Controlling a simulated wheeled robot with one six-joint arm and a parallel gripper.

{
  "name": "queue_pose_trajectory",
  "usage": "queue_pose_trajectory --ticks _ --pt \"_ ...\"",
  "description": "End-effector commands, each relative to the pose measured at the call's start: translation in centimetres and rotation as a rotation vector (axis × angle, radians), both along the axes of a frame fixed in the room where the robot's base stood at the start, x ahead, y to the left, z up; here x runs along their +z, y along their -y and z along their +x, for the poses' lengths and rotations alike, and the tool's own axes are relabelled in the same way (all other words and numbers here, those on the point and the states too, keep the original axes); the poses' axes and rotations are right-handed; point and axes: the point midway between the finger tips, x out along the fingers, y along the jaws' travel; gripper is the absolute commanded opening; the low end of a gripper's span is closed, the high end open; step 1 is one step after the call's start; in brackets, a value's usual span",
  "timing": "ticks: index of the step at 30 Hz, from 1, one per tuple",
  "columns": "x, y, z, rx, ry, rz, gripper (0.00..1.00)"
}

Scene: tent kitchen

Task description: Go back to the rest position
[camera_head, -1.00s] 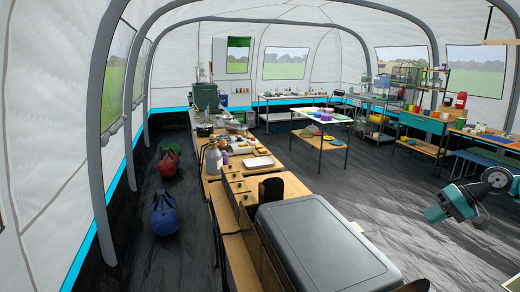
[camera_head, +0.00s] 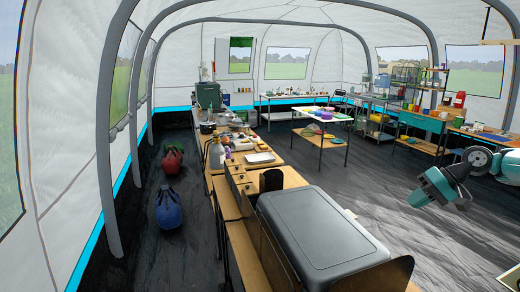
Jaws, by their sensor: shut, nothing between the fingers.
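My arm hangs in from the right edge in the head view, with teal and white links. My gripper (camera_head: 463,200) shows small and dark beside the teal link, over the open floor. It looks shut and empty, and part of it is hidden behind the arm. It touches nothing that I can see. No task object is named.
A long wooden table (camera_head: 283,179) with a large grey-lidded box (camera_head: 318,232) stands close in front. A white-topped table (camera_head: 310,112) and shelves (camera_head: 432,90) stand further back. Blue (camera_head: 168,208) and red (camera_head: 172,160) bags lie left.

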Motion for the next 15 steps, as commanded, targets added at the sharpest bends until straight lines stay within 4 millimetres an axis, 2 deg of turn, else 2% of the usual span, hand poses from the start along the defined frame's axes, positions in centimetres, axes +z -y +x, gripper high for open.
queue_pose_trajectory --ticks 5,8,10,13,15 --pt "3.1 -5.0 0.3 0.051 0.007 -0.026 0.00" --pt "5.1 -8.6 -0.2 0.087 0.013 -0.048 0.00" --pt "6.7 -11.7 -1.0 0.118 0.019 -0.068 0.00" --pt "9.0 -17.3 -3.6 0.182 0.030 -0.105 0.00" --pt "10.4 -21.3 -6.7 0.233 0.039 -0.138 0.00"
